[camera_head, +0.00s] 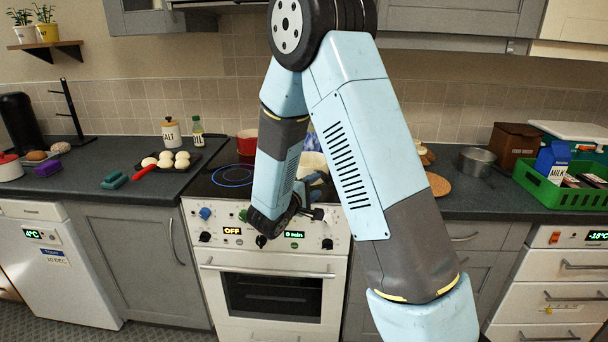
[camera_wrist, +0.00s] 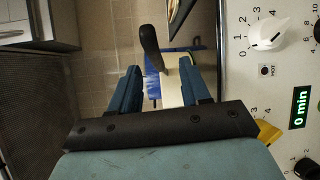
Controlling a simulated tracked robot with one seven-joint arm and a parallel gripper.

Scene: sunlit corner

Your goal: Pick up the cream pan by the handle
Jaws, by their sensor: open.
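The cream pan (camera_head: 312,160) sits on the black hob of the white cooker, partly hidden behind my arm. In the wrist view, which is turned sideways, a pale strip of the pan (camera_wrist: 171,90) shows between the fingers. Its dark handle (camera_wrist: 150,43) sticks out beyond the fingertips, toward the top of that picture. My gripper (camera_head: 300,188) is at the front of the hob, above the control panel. It also shows in the wrist view (camera_wrist: 162,82), open, with one finger each side of the pale strip. I see no grip on the handle; the depth between fingers and handle is unclear.
The cooker's knobs (camera_wrist: 270,33) are close beside the gripper. A red pot (camera_head: 247,142) stands at the back of the hob. Left are a dark tray with white buns (camera_head: 182,164) and a salt jar (camera_head: 171,134). Right are a metal pot (camera_head: 477,161) and a green crate (camera_head: 560,194).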

